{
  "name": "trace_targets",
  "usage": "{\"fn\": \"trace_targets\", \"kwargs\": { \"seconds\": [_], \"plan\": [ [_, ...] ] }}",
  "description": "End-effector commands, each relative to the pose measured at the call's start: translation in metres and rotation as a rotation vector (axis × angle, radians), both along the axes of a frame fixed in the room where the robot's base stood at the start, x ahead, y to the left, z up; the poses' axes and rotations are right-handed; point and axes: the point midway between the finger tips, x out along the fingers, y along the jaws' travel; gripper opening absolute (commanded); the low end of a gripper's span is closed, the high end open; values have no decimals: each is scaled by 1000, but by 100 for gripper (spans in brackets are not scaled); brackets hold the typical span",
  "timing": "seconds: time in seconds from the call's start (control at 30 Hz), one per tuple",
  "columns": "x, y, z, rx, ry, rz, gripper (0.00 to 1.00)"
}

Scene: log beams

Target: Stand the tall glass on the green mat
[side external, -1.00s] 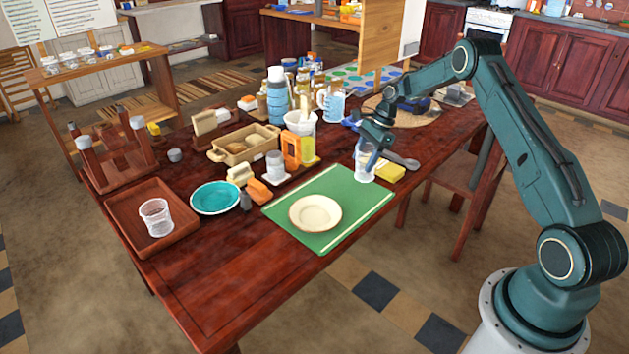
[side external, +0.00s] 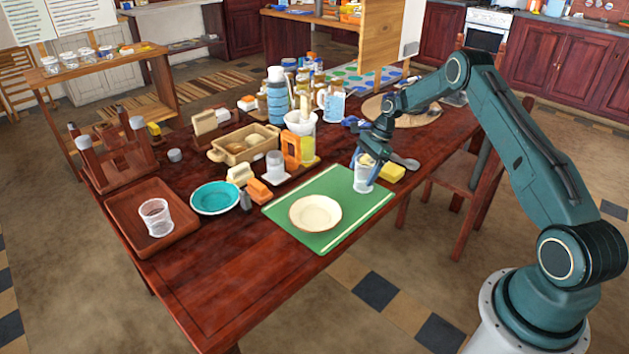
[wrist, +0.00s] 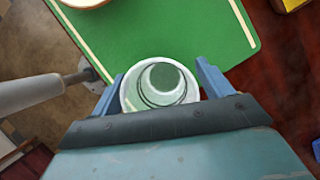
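The clear tall glass (side external: 362,181) stands upright on the right back part of the green mat (side external: 338,240). My gripper (side external: 368,160) is above and around its upper part, pointing down. In the wrist view I look down into the glass (wrist: 160,88), with green showing through its base. The blue fingers of my gripper (wrist: 160,76) stand on either side of it; they look spread, with a narrow gap on the right side. Contact on the left side is hard to tell.
A cream plate (side external: 315,213) sits on the mat.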

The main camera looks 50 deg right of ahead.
Motion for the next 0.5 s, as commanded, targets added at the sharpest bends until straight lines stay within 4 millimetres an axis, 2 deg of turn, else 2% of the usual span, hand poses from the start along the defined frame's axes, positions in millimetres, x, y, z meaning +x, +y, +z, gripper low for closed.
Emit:
{"fn": "trace_targets", "kwargs": {
  "seconds": [0.3, 0.5],
  "plan": [
    [0, 0, 2, 0, 0, 0, 78],
    [-1, -3, 12, -1, -2, -1, 78]
  ]
}}
